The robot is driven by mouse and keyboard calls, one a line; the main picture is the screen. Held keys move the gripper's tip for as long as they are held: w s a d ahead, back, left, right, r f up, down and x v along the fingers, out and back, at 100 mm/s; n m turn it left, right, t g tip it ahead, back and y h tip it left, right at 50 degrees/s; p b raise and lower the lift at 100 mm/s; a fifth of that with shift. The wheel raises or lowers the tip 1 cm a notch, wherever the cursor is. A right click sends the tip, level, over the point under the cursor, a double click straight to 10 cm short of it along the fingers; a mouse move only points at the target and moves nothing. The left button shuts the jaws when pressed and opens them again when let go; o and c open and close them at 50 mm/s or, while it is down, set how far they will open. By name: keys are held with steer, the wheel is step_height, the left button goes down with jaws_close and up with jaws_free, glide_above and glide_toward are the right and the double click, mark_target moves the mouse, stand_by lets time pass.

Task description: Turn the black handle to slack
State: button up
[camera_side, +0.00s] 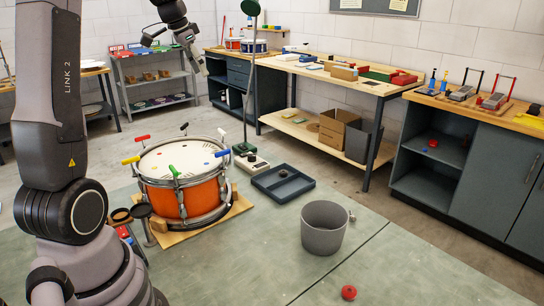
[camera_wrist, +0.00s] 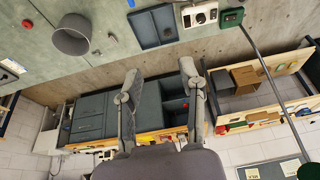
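An orange snare drum (camera_side: 180,190) stands on a wooden board on the floor mat in the side view. Coloured handles sit around its rim: red (camera_side: 142,137), yellow (camera_side: 130,160), green (camera_side: 174,170) and blue (camera_side: 222,153). A small dark handle (camera_side: 184,127) is at the back rim; it is too small to be sure it is black. My gripper (camera_side: 172,54) is high above and behind the drum, well apart from it. Its fingers are spread and empty, also in the wrist view (camera_wrist: 160,70). The drum is not in the wrist view.
A green lamp stand (camera_side: 247,90) rises close behind the drum. A white box (camera_side: 250,167), a divided tray (camera_side: 283,184), a grey bucket (camera_side: 324,230) and a red knob (camera_side: 348,292) are on the floor to the right. Benches line the wall.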

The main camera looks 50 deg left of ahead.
steer(key=n+y, duration=0.3)
steer(key=n, duration=0.5)
glide_toward(184, 125)
steer(key=shift+g, duration=0.4)
steer(key=x, duration=1)
steer(key=shift+w+a+f, duration=0.15)
steer(key=shift+w+a, duration=0.15)
steer(key=shift+w, duration=0.25)
steer(key=shift+c, duration=0.2)
jaws_close()
